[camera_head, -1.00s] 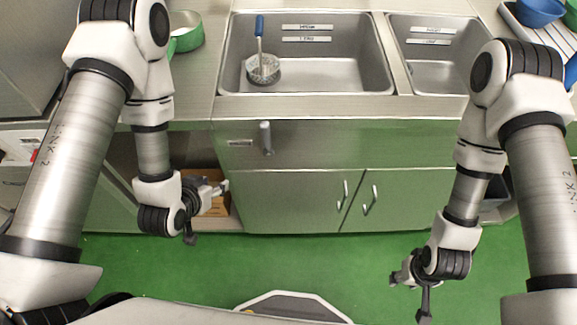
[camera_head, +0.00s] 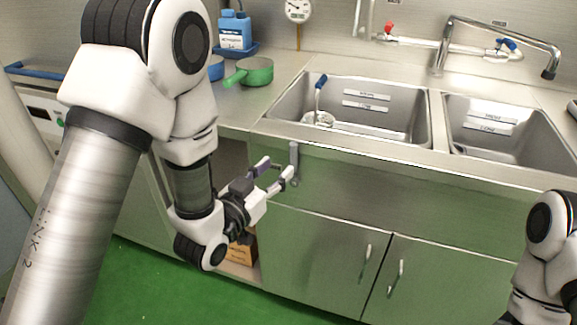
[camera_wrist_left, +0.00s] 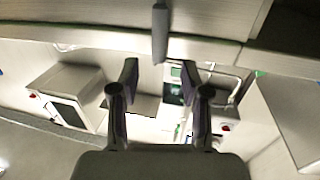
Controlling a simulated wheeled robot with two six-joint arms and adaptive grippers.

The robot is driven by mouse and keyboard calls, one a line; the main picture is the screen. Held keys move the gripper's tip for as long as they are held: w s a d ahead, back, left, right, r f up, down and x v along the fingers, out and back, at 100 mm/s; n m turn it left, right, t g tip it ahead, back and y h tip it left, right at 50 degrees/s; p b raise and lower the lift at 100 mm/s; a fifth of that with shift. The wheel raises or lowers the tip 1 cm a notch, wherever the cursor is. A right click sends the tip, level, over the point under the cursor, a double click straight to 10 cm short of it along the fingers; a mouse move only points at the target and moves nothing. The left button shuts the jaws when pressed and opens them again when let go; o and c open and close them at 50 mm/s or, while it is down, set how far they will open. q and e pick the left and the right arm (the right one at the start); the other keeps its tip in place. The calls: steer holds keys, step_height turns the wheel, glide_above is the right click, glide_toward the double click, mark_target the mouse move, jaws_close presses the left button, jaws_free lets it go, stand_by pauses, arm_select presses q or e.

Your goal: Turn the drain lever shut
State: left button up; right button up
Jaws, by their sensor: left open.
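The drain lever (camera_head: 294,160) is a grey upright handle on the steel front panel, below the left basin. It also shows in the left wrist view (camera_wrist_left: 160,32), at the top middle, lined up with the gap between my fingers. My left gripper (camera_head: 279,170) is open with nothing between its fingers, close to the lever's lower part. In the left wrist view the two fingertips (camera_wrist_left: 159,74) stand apart, and the lever appears beyond them; I cannot tell whether they touch it. Only part of my right arm shows, at the lower right; its gripper is out of view.
The left basin (camera_head: 385,129) holds a blue-handled strainer (camera_head: 319,115). A green pan (camera_head: 254,72) and a blue bottle (camera_head: 235,32) stand on the counter at left. Cabinet doors (camera_head: 330,250) are below; an open bay with a cardboard box (camera_head: 240,253) is beside them.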

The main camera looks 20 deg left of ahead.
mark_target(291, 155)
arm_select(q)
steer(key=x, duration=0.6)
steer(key=shift+p, duration=0.35)
steer(key=shift+d, duration=0.1)
jaws_close()
